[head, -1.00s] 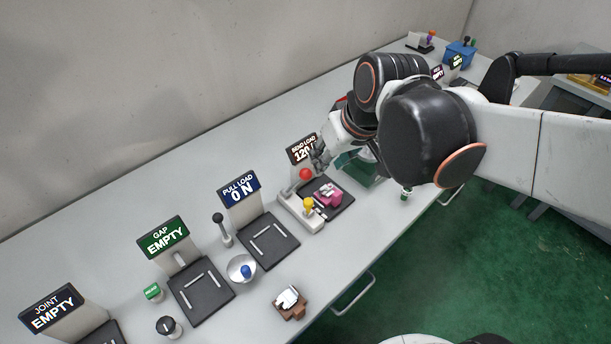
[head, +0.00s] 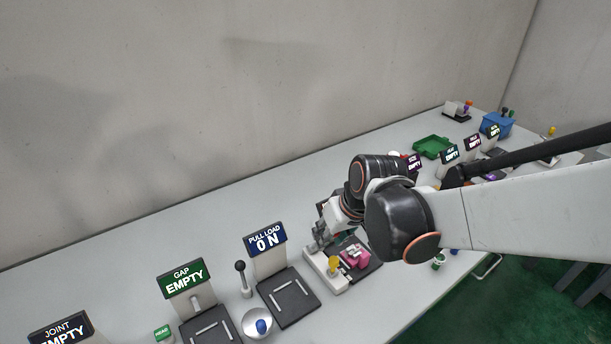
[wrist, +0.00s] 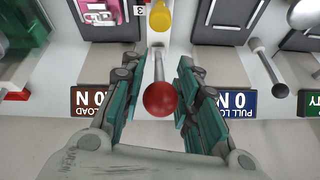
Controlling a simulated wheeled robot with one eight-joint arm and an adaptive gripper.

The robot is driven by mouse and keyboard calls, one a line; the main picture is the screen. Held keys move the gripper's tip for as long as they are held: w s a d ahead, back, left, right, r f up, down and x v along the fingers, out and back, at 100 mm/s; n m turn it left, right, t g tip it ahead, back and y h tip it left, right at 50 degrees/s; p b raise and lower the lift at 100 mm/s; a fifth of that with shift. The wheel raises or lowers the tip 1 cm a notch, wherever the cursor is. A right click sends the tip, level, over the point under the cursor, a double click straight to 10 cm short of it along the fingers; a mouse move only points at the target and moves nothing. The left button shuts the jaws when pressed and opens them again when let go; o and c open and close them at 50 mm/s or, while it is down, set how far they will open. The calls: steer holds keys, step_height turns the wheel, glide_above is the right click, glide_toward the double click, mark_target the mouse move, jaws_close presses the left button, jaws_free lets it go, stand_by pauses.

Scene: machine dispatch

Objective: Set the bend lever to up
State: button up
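The bend lever (wrist: 161,99) has a thin metal shaft and a red ball; in the wrist view it stands between my fingers, its ball pointing toward the palm. My gripper (wrist: 157,66) is open, with one finger on each side of the lever and visible gaps to the ball. In the head view my gripper (head: 319,240) is over the bend station's pale base (head: 322,272) and hides the red ball. The bend load sign (wrist: 91,102) is orange-brown and partly covered by a finger. A pink part (head: 355,257) sits on the station's dark plate.
A yellow knob (head: 334,265) stands close to the lever on the same base. The pull load sign (head: 266,239) and a black-knobbed lever (head: 241,268) are to the left. A green tray (head: 433,146) lies farther right. The table behind the signs is clear.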

steer(key=shift+b+x, duration=0.45)
steer(key=shift+x, duration=1.3)
jaws_close()
